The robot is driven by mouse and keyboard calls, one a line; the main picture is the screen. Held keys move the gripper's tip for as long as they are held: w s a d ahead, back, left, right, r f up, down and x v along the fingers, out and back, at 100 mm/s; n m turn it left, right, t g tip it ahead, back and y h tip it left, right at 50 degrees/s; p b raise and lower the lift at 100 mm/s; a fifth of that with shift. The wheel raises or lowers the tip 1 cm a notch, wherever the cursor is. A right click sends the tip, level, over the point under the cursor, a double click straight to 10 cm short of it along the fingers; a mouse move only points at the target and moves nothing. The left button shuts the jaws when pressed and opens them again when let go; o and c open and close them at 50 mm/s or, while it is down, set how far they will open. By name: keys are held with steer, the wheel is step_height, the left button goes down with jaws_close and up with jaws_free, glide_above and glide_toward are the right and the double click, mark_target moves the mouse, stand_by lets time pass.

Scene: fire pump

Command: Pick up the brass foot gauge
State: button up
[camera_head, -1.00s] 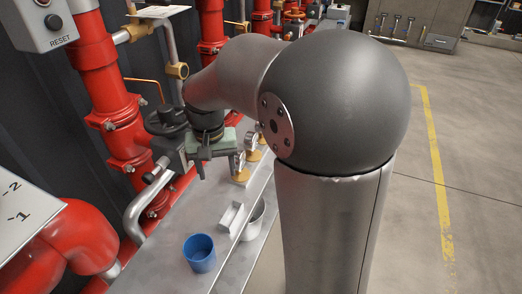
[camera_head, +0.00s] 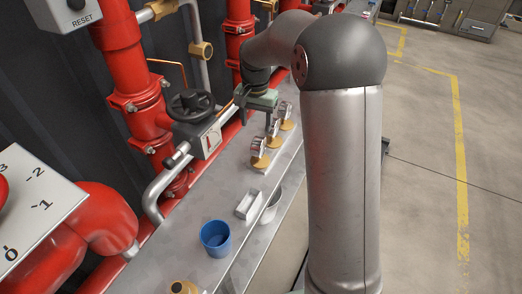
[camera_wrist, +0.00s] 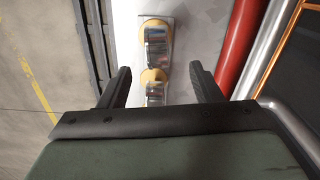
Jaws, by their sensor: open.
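Several gauges with round dials and brass-coloured feet stand in a row on the grey bench. In the head view I see a near gauge (camera_head: 259,153), a middle gauge (camera_head: 272,131) and a far gauge (camera_head: 286,115).
A blue cup (camera_head: 215,238), a small metal tray (camera_head: 248,204) and a metal cup (camera_head: 271,207) are nearer on the bench (camera_head: 215,190). A brass-coloured object (camera_head: 183,287) is at the bottom edge. Red pipes and a black handwheel (camera_head: 191,104) line the left.

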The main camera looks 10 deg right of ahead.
mark_target(257, 139)
step_height(257, 139, down, 8)
steer(key=shift+b, duration=0.4)
steer(key=f, duration=0.5)
steer(key=shift+w+d+f+b, duration=0.1)
steer(key=shift+d+f+b, duration=0.05)
steer(key=shift+d+b, duration=0.2)
steer(key=c, duration=1.3)
